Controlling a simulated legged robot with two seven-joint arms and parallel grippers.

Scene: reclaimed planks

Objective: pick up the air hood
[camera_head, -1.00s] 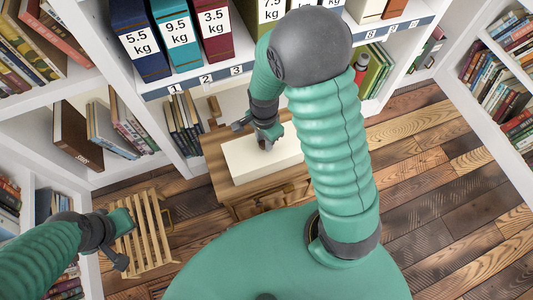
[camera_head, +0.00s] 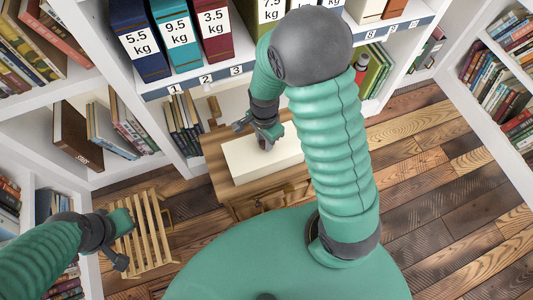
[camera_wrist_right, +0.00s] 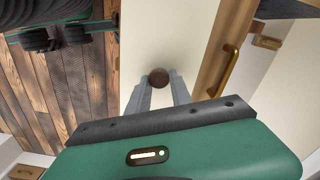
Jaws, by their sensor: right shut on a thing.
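The air hood, as far as I can tell, is the cream-white box (camera_head: 245,163) lying on the wooden cabinet in the head view. A brown round knob (camera_wrist_right: 158,77) shows over its pale top (camera_wrist_right: 190,45) in the right wrist view. My right gripper (camera_head: 264,140) is over the box, its two grey fingers (camera_wrist_right: 159,88) on either side of the knob and shut on it. The box appears to rest on the cabinet. My left gripper (camera_head: 122,240) is at the lower left, far from the box; its finger opening is unclear.
The wooden cabinet (camera_head: 218,172) has a brass handle (camera_wrist_right: 230,70). A slatted wooden rack (camera_head: 150,235) stands by my left gripper. White shelves with books and weight-labelled binders (camera_head: 178,38) rise behind. Plank floor (camera_head: 440,200) is free at the right.

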